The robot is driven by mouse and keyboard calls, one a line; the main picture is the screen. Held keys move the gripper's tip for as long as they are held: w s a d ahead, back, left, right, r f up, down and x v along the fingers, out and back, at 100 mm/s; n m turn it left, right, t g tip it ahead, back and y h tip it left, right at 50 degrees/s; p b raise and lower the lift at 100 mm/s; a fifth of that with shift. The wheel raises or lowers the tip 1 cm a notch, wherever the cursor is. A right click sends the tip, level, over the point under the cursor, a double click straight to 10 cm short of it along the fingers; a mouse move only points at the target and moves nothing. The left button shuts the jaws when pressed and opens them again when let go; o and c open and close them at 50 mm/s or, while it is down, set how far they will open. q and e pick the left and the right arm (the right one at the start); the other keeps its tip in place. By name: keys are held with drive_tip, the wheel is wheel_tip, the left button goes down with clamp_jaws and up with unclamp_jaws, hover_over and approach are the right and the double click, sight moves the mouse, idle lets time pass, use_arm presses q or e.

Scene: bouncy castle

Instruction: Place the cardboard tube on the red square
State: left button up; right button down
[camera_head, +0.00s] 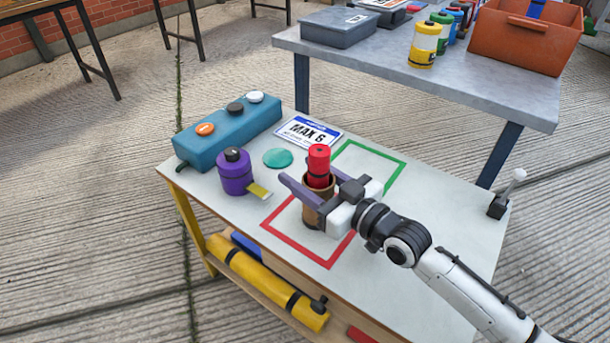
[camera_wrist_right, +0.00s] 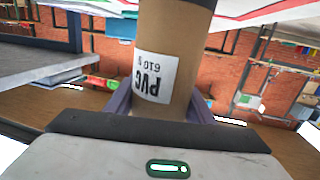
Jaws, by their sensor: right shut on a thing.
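The cardboard tube (camera_head: 312,217) is brown and upright, and shows over the upper part of the red square (camera_head: 294,245), an outline on the white table. Whether its bottom touches the table cannot be told. My right gripper (camera_head: 306,184) is shut on the tube with purple fingers on either side. In the right wrist view the tube (camera_wrist_right: 188,38) fills the gap between the fingers and bears a white label with upside-down print. A red cylinder (camera_head: 319,160) rises at the tube's top; whether it is inside or behind is unclear. My left gripper is not in view.
A purple canister (camera_head: 233,172), a teal disc (camera_head: 278,158), a blue button box (camera_head: 229,128) and a MAX 6 sign (camera_head: 308,132) lie left and behind. A green square (camera_head: 394,178) is at the back. A grey table (camera_head: 480,85) stands behind.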

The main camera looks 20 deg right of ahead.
sight(330, 192)
drive_tip(key=c, duration=0.8)
unclamp_jaws()
drive_tip(key=shift+f, duration=0.1)
drive_tip(key=shift+c, duration=0.2)
drive_tip(key=shift+r, duration=0.2)
drive_tip(key=p+v, duration=0.2)
drive_tip(key=v, duration=0.8)
drive_tip(key=shift+s+d, duration=0.1)
drive_tip(key=shift+s, duration=0.1)
drive_tip(key=shift+s+d, duration=0.3)
drive_tip(key=shift+s, duration=0.3)
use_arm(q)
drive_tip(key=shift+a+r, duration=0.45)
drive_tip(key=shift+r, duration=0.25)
use_arm(e)
drive_tip(key=shift+s+d, duration=0.1)
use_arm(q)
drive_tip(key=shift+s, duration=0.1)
